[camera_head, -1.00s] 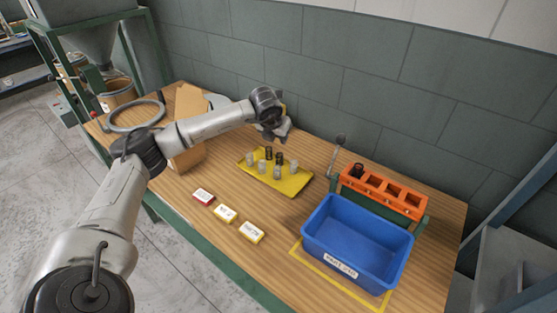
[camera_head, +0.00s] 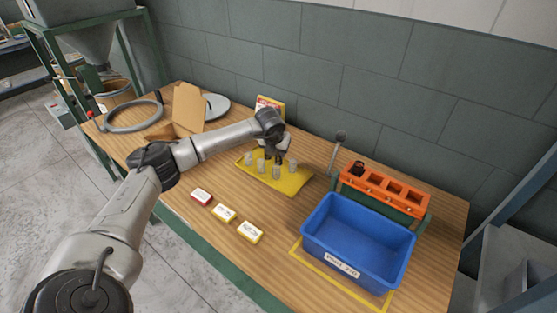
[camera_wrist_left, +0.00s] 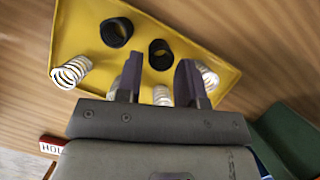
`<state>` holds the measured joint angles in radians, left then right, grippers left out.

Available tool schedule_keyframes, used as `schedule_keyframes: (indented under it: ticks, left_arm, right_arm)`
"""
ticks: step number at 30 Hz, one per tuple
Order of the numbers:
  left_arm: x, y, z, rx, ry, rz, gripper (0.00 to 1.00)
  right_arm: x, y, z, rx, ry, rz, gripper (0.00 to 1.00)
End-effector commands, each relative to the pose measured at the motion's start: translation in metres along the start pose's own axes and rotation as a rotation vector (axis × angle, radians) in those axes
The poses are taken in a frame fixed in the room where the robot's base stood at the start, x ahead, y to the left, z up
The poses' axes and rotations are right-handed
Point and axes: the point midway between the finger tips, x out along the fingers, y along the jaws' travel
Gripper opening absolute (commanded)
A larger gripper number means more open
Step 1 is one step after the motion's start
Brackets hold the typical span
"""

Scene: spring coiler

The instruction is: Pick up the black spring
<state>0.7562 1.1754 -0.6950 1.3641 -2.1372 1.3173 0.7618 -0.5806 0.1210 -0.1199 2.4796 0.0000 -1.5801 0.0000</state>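A yellow tray (camera_head: 298,184) on the table holds several upright silver springs (camera_head: 249,158). In the left wrist view the tray (camera_wrist_left: 88,22) holds two black springs, one at the upper left (camera_wrist_left: 116,32) and one (camera_wrist_left: 160,54) nearer my fingers. My left gripper (camera_head: 281,153) is low over the tray's far side and hides much of the black springs in the head view. In the wrist view the left gripper (camera_wrist_left: 161,66) is open, and the nearer black spring appears between its fingertips. I cannot tell whether they touch it. My right gripper is out of view.
An orange rack (camera_head: 400,194) with a dark piece in its left slot (camera_head: 357,168) stands behind a blue bin (camera_head: 320,229). Several small label blocks (camera_head: 224,213) lie in front of the tray. A cardboard piece (camera_head: 188,107) and a grey ring (camera_head: 133,117) are at left.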

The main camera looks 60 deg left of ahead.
Motion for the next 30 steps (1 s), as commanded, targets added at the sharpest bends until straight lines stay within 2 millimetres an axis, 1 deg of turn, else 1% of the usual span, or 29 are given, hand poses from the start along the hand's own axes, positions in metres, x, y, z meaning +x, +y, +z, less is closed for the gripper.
schedule_keyframes:
  ticks: [1,3,9,12,20,27,29,30]
  left_arm:
    - [0.009,-0.001,-0.002,-0.001,0.003,0.001,0.35]
    - [0.020,-0.001,-0.003,0.000,0.003,0.001,0.35]
    - [0.040,-0.001,-0.002,0.000,0.002,0.001,0.35]
    - [0.044,-0.002,-0.002,0.001,0.001,0.000,0.35]
    - [0.045,-0.001,-0.001,0.001,0.001,0.000,0.35]
    - [0.045,-0.001,-0.001,0.001,0.001,0.000,0.12]
    - [0.045,-0.001,-0.001,0.001,0.001,0.000,0.07]
    - [0.045,-0.001,-0.001,0.001,0.001,0.000,0.06]
  right_arm:
    - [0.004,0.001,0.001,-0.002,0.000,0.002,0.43]
    - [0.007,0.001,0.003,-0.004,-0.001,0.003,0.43]
    - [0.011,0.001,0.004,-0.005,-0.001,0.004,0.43]
    - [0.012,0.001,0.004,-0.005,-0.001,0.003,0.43]
    - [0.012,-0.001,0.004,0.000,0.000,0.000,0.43]
    - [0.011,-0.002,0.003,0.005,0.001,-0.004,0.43]
    - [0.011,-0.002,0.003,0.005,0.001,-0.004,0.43]
    - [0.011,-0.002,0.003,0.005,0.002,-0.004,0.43]
